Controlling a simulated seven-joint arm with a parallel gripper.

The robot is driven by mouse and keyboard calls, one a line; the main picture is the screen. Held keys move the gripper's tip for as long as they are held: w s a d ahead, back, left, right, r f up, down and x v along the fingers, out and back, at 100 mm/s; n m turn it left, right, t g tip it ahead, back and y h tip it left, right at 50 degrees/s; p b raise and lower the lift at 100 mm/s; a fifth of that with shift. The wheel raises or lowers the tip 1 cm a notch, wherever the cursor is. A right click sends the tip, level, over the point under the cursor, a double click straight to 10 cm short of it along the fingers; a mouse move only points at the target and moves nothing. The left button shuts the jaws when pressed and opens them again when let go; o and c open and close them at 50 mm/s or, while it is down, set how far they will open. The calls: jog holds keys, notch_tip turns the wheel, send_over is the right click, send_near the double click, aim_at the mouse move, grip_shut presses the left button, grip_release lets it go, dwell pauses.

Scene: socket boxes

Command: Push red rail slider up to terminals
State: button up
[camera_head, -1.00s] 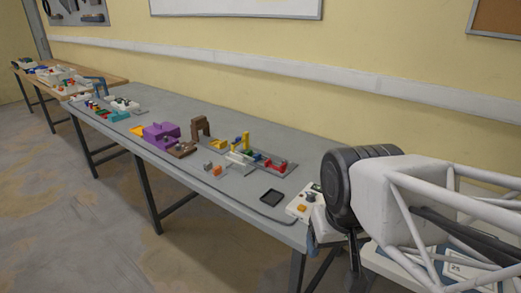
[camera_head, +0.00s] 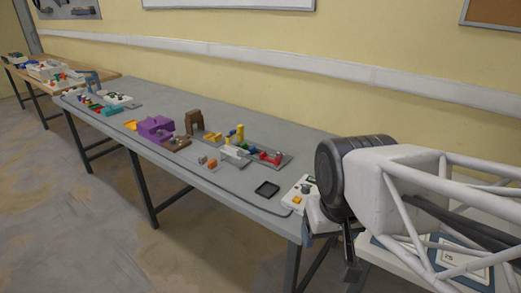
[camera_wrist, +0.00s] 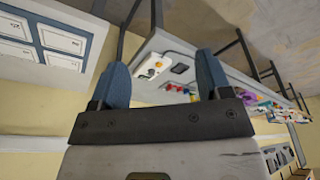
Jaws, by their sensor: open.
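Small red parts (camera_head: 272,158) sit on a grey plate on the long grey table, right of a yellow upright piece (camera_head: 240,132). At this size I cannot tell which red part is the rail slider, nor make out its rail or the terminals. Small red parts also show in the wrist view (camera_wrist: 179,89), beyond my fingers. My gripper (camera_wrist: 160,60) is open and empty, with its two blue fingers spread apart. It is well away from the red parts. In the head view it is mostly hidden near the table's right end.
A white box with an orange button (camera_head: 299,196) and a black tray (camera_head: 267,189) lie at the table's near right end. A purple block (camera_head: 154,129) and a brown arch (camera_head: 195,122) stand farther left.

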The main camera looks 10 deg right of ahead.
jog(key=shift+c, duration=0.3)
jog(key=shift+w+r, duration=0.1)
jog(key=shift+w, duration=0.05)
jog(key=c, duration=0.5)
jog(key=shift+w+r, duration=0.25)
jog(key=shift+w, duration=0.35)
jog(key=w+r+m, duration=0.2)
jog(key=w+r, duration=0.1)
jog(key=w, duration=1.4)
jog(key=m+g, duration=0.3)
jog(key=m, duration=0.4)
send_over(278, 157)
jog(key=f, duration=2.2)
jog(key=shift+s+f, duration=0.15)
jog(key=shift+s, duration=0.05)
jog(key=shift+w+f, duration=0.3)
jog(key=shift+f, duration=0.05)
